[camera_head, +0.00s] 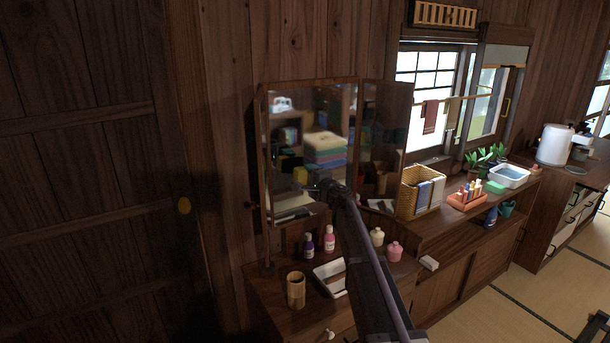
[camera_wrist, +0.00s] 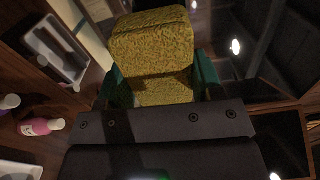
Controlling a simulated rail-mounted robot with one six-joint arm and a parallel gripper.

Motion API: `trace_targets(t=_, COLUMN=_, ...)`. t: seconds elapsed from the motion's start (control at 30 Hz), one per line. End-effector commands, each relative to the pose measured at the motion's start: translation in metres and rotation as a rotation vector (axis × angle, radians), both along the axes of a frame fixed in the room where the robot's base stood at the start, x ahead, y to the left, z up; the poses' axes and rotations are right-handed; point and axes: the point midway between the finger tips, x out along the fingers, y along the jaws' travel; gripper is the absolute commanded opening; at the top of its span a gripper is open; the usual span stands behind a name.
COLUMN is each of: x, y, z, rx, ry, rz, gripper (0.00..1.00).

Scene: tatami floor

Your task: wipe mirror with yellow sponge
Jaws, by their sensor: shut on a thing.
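The mirror (camera_head: 336,106) stands on the wooden dresser against the wall, with a side panel (camera_head: 388,125) angled out at its right. It reflects stacked towels and shelves. My gripper (camera_head: 316,187) is in front of the lower part of the mirror. In the wrist view, the green fingers of my gripper (camera_wrist: 162,88) are shut on the yellow sponge (camera_wrist: 152,48), one finger at each side. A small yellow patch shows near the gripper in the head view; I cannot tell whether it is the sponge or its reflection. Contact between sponge and glass cannot be told.
On the dresser below stand a wooden cup (camera_head: 296,290), a purple bottle (camera_head: 309,245), a pink bottle (camera_head: 329,241), a white tray (camera_head: 330,277) and two small jars (camera_head: 394,251). A wicker basket (camera_head: 409,200) and a red rack (camera_head: 467,198) stand to the right.

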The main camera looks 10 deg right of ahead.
Motion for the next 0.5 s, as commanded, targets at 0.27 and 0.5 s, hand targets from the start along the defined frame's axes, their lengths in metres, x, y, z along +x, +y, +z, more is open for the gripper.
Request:
trace_targets(t=0.27, x=-0.017, y=-0.006, z=0.0, rx=0.0, ry=0.0, rz=0.001, gripper=0.41)
trace_targets(t=0.5, x=-0.022, y=-0.008, z=0.0, rx=0.0, ry=0.0, rz=0.0, gripper=0.41)
